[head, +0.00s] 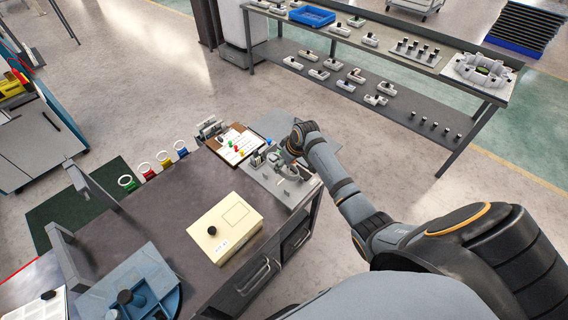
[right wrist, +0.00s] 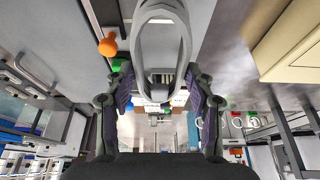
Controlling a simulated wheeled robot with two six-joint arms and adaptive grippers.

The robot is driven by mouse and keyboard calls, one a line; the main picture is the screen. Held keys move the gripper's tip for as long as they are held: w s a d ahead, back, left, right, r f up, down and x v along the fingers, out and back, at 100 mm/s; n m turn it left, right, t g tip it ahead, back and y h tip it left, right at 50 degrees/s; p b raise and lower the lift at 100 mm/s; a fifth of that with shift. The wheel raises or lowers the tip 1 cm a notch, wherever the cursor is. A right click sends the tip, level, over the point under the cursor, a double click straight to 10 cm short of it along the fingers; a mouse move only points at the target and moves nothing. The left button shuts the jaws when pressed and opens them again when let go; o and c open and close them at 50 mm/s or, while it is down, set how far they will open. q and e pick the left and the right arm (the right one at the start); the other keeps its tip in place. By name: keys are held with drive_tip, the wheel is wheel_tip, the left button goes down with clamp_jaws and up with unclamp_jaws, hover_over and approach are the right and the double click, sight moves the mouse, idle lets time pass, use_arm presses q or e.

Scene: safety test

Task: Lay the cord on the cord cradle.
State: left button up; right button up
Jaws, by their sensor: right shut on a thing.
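My right gripper (head: 283,158) is over the far right corner of the dark bench, low above a grey fixture plate (head: 298,188). In the right wrist view my right gripper (right wrist: 160,75) is shut on a pale grey looped thing, which looks like the cord (right wrist: 186,50). The loop stands out beyond the fingertips. In the head view it is small and partly hidden by the gripper. A grey slotted holder (head: 209,128) stands at the bench's far edge. I cannot tell whether this or the plate is the cord cradle. My left gripper is not in view.
A shelf table (head: 400,58) stands behind.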

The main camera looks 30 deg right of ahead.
sight(284, 173)
wheel_tip(284, 173, down, 2)
drive_tip(key=shift+f+b, duration=0.15)
drive_tip(key=shift+b, duration=0.8)
drive_tip(key=shift+f+b, duration=0.85)
drive_tip(key=shift+f, duration=1.2)
drive_tip(key=o, duration=1.4)
drive_tip(key=shift+c, duration=0.2)
drive_tip(key=v, duration=1.2)
